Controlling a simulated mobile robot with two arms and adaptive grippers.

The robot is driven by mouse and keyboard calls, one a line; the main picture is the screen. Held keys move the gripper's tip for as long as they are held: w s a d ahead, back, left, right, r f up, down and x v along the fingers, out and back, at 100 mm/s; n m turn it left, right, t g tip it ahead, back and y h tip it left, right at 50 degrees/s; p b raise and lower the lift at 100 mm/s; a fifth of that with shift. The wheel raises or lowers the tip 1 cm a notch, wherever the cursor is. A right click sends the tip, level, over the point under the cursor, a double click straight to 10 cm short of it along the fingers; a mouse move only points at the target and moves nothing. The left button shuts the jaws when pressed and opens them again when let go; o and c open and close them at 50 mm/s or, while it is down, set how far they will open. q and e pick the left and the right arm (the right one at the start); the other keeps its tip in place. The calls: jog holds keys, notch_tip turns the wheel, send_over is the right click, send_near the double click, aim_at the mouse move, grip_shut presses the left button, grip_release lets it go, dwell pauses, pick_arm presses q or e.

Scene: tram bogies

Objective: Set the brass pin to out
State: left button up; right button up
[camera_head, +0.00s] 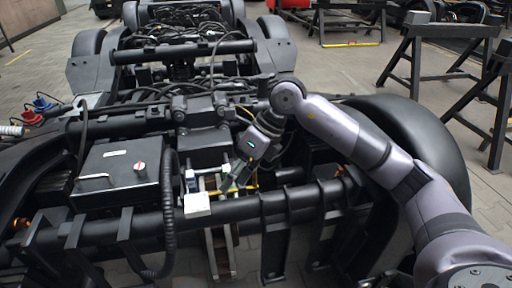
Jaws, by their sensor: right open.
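My right gripper (230,184) reaches in from the right and points down and to the left over the middle of the bogie frame (105,125). It is open. Its fingertips are close to a thin yellow rod (212,193), partly hidden behind them. I cannot tell whether this rod is the brass pin or whether the fingers touch it. No other brass pin can be made out, and its setting cannot be read. My left gripper is not in view.
A white block (196,205) and a small white-and-blue part (190,181) are left of the fingertips. A black hose (168,215) hangs in front. Trestles (440,50) stand at the back right.

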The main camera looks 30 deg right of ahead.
jog(key=w+d+r+m+t+h+p, duration=0.1)
jog(key=w+d+r+h, duration=0.2)
jog(key=d, duration=0.4)
jog(key=w+d+r+m+t+h+p, duration=0.1)
jog(key=w+d+r+m+t, duration=0.15)
jog(key=d+r, duration=0.35)
jog(key=shift+n+g+h, duration=0.3)
jog(key=shift+n+g, duration=0.05)
jog(key=b+x, duration=0.1)
jog(key=x, duration=0.4)
jog(key=b+x, duration=0.1)
jog(key=x, duration=0.4)
jog(key=d+b+x, duration=0.1)
jog(key=x, duration=0.5)
jog(key=shift+f, duration=0.1)
jog(key=shift+w+a+f, duration=0.1)
jog(key=shift+w+f, duration=0.05)
jog(key=shift+f, duration=0.35)
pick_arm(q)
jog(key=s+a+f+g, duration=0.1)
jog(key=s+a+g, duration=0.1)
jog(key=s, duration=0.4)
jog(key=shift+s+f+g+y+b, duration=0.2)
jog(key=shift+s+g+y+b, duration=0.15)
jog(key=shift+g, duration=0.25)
pick_arm(e)
jog(key=shift+w+f, duration=0.25)
jog(key=shift+f, duration=0.25)
